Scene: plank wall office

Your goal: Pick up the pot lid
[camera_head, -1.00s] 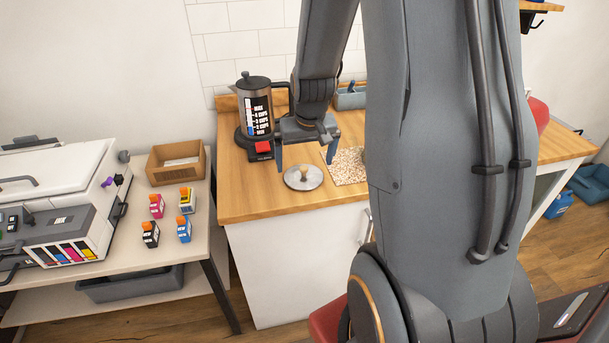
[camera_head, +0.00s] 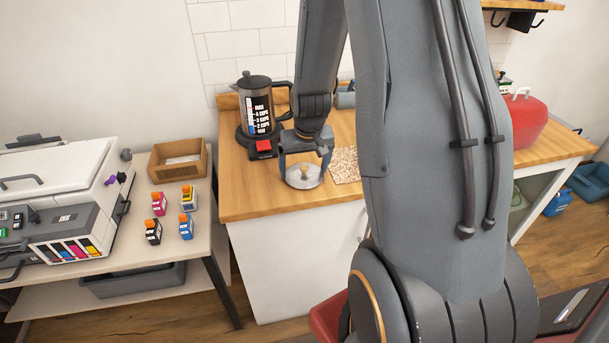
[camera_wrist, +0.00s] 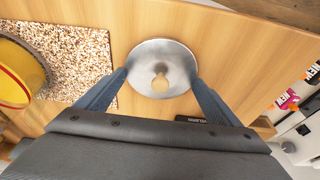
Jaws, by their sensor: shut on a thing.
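The pot lid (camera_head: 300,184) is a round silver metal disc with a small light wooden knob, at the front of the wooden counter. It also shows in the wrist view (camera_wrist: 160,50), seen from above. My gripper (camera_head: 304,174) is over the lid, with one finger at each side of its rim. In the wrist view the fingertips (camera_wrist: 160,80) touch opposite edges of the lid, and the knob lies between them. The gripper is shut on the lid. The lid looks level at the counter surface; I cannot tell if there is a gap beneath it.
Several ink bottles (camera_head: 186,226) and a printer (camera_head: 60,200) are on the left table.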

